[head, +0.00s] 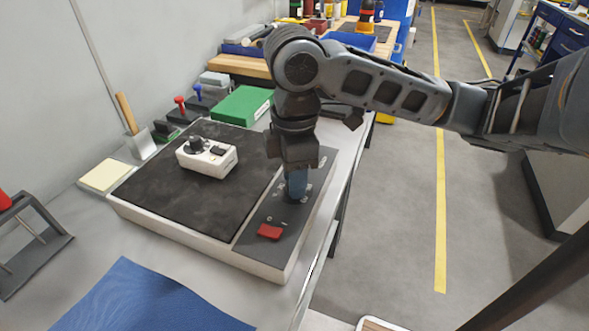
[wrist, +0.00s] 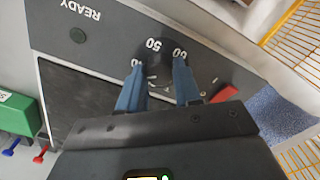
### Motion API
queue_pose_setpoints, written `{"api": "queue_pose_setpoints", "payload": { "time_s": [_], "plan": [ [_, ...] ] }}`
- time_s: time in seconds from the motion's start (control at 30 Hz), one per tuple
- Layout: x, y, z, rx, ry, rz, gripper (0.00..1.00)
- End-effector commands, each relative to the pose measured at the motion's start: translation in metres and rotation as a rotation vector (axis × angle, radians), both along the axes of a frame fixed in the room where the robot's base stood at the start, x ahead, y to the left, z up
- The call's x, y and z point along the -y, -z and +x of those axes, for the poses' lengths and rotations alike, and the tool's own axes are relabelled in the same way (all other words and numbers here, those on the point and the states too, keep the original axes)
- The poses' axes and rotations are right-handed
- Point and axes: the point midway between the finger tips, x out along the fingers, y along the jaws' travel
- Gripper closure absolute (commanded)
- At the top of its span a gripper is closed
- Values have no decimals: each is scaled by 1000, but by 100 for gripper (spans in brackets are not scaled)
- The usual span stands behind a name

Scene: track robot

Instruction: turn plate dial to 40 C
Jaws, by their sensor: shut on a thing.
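The hot plate (head: 150,205) has a dark square top and a grey control panel (head: 256,238) along its right side. My gripper (head: 297,188) points down over that panel, with its blue fingers at the dial. In the wrist view my gripper (wrist: 159,90) has a blue finger on either side of the dial (wrist: 160,72) and is shut on it. The marks 50 and 60 show on the dial's scale; another number is partly covered by the left finger. The dial's pointer is too hidden to read. In the head view my gripper hides the dial.
A red switch (head: 270,231) is on the panel near the front, and a white box with a black knob (head: 206,157) stands on the plate top. A green box (head: 242,105) stands behind. A blue mat (head: 140,300) lies in front.

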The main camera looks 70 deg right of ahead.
Motion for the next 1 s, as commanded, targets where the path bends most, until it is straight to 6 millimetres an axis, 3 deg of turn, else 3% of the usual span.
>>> {"api": "queue_pose_setpoints", "payload": {
  "time_s": [0.4,1.0],
  "plan": [
    [0,-1,0,-1,234,-1,97],
    [1,0,0,-1,283,-2,97]
  ]
}}
